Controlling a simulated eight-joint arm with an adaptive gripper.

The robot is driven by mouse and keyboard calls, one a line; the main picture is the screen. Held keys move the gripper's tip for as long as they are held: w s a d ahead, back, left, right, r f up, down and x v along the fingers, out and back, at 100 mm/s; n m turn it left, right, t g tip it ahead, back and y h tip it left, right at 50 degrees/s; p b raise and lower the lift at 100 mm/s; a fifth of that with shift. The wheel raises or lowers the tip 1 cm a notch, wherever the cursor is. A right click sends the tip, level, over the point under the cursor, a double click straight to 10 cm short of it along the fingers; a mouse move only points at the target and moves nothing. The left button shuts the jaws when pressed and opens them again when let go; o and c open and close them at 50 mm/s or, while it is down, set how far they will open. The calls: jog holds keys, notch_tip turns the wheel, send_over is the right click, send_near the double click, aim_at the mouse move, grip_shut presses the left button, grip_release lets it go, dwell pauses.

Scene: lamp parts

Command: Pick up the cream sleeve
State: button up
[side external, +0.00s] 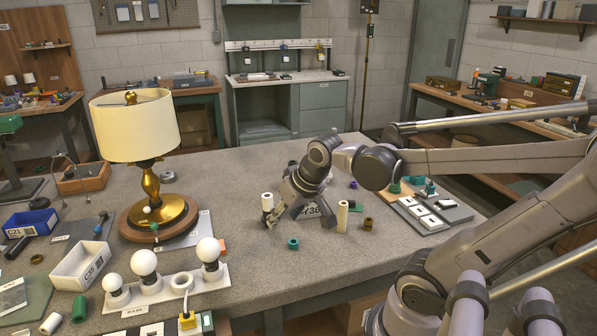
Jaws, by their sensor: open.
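A cream sleeve (342,216) stands upright on the grey worktable, just right of my gripper (300,216). Another pale cylinder (267,201) with a dark lower part stands at the gripper's left side; a finger partly covers its lower part. Whether the fingers touch either standing cylinder cannot be told.
A small teal ring (293,243) and a brown ring (367,224) lie nearby. A lamp (138,130), a bulb rack (160,290) and a white bin (82,265) fill the left. The front middle is mostly clear.

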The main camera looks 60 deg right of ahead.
jog(key=s+d+m+g+h, duration=0.1)
jog(key=s+d+m+g, duration=0.1)
jog(key=d+m, duration=0.5)
jog(key=m+g+h, duration=0.1)
jog(key=m+g, duration=0.2)
jog(key=m, duration=0.1)
send_near(343, 209)
jog(key=d, duration=0.1)
jog(key=shift+x, duration=5.55)
jog(key=shift+w, duration=0.1)
grip_shut()
